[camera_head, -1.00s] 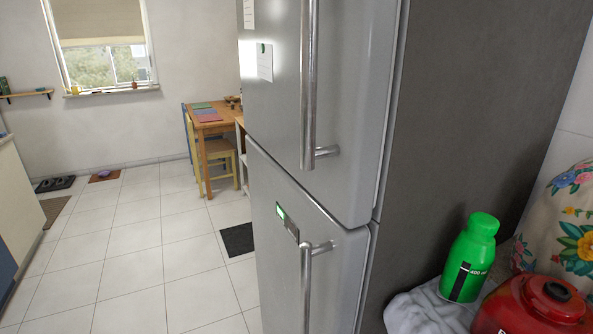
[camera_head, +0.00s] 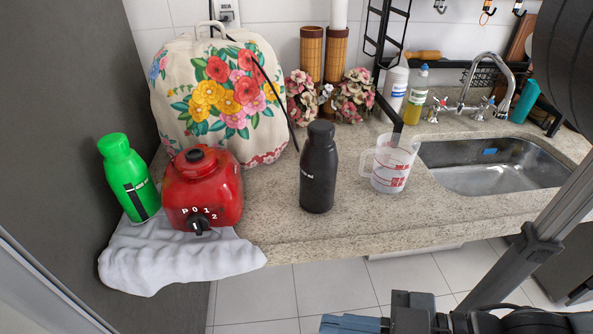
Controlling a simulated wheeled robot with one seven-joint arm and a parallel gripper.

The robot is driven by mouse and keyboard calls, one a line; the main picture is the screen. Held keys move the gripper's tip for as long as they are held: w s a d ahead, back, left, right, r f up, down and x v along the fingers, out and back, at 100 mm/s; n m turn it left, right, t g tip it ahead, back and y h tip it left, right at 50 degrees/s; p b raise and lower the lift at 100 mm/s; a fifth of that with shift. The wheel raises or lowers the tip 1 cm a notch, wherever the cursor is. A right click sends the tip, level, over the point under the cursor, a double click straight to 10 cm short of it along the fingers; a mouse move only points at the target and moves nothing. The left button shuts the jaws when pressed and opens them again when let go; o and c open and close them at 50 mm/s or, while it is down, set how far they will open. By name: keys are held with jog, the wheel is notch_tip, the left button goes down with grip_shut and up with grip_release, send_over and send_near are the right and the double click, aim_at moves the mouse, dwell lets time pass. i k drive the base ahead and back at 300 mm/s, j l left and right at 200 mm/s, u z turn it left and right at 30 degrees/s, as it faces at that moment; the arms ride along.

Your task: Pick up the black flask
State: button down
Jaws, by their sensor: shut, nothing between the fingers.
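The black flask (camera_head: 319,168) stands upright on the granite counter, near its front edge and close to the middle of the view. Its cap is dark, and white lettering shows on its side. My gripper (camera_head: 350,324) shows at the bottom edge, partly cut off by the frame. It is shut and empty, in front of and below the counter edge, well apart from the flask.
A red appliance base (camera_head: 203,190) and a green bottle (camera_head: 129,178) stand left on a white cloth (camera_head: 170,262). A clear measuring jug (camera_head: 392,165) stands close right of the flask. Behind are a floral cover (camera_head: 222,95) and flowers (camera_head: 354,95). The sink (camera_head: 490,170) is right.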

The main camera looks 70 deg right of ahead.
aim_at(319, 161)
jog(key=j+z, duration=0.15)
jog(key=z, duration=1.55)
jog(key=k+j+z, duration=0.1)
jog(key=j+z, duration=0.2)
jog(key=z, duration=0.15)
jog(key=k+j+z, duration=0.15)
jog(key=z, duration=0.25)
jog(key=k+j+z, duration=0.15)
jog(key=j+z, duration=0.15)
jog(key=z, duration=0.15)
jog(key=k+j+z, duration=0.15)
jog(key=k, duration=0.25)
jog(key=k+j+z, duration=0.15)
jog(key=k, duration=0.3)
jog(key=j, duration=0.1)
